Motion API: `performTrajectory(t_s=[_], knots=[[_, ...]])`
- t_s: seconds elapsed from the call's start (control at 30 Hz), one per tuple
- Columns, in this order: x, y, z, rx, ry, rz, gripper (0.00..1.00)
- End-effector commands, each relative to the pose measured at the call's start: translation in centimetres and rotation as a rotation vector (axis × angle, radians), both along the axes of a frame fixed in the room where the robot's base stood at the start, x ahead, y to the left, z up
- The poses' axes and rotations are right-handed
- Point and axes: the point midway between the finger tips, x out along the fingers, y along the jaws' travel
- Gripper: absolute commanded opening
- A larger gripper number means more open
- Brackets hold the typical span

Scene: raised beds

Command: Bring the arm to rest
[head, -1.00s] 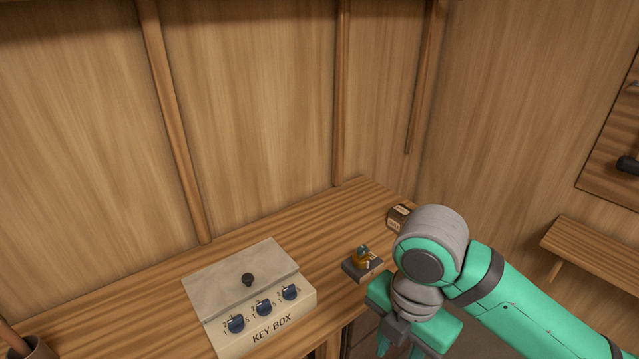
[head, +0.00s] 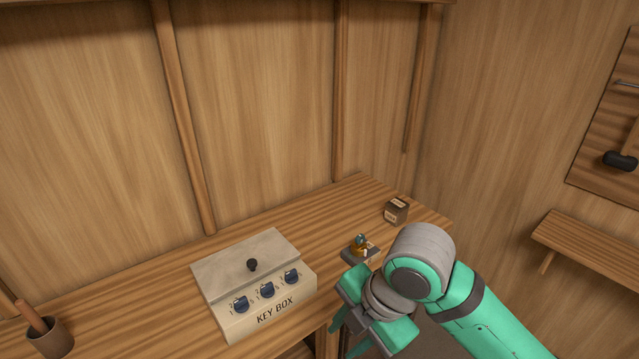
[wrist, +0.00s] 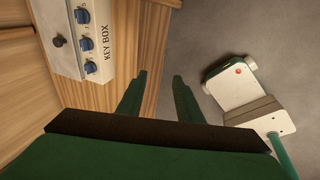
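My arm shows at the lower right of the head view, bent over the front edge of the workbench (head: 150,270). My gripper (head: 345,340) hangs pointing down by that edge, to the right of the key box, its tips partly cut off by the frame. In the wrist view my gripper (wrist: 159,78) has its two green fingers apart with nothing between them. The key box (head: 270,305) has a pale lid with a dark knob and three blue dials; it also shows at the upper left of the wrist view (wrist: 100,25).
A small dark block with an amber and teal piece (head: 361,247) stands on the bench close behind my gripper. A pot (head: 50,338) is at the left. A side bench (head: 590,245) and a board with a mallet (head: 620,160) are right.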

Motion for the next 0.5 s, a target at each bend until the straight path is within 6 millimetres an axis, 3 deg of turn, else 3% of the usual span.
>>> performTrajectory(t_s=[0.3, 0.5], knots=[[4.4, 9.2, 1.3, 0.409, -0.134, -0.121, 0.33], [6.9, 13.6, 3.1, 0.696, -0.182, -0.238, 0.33]])
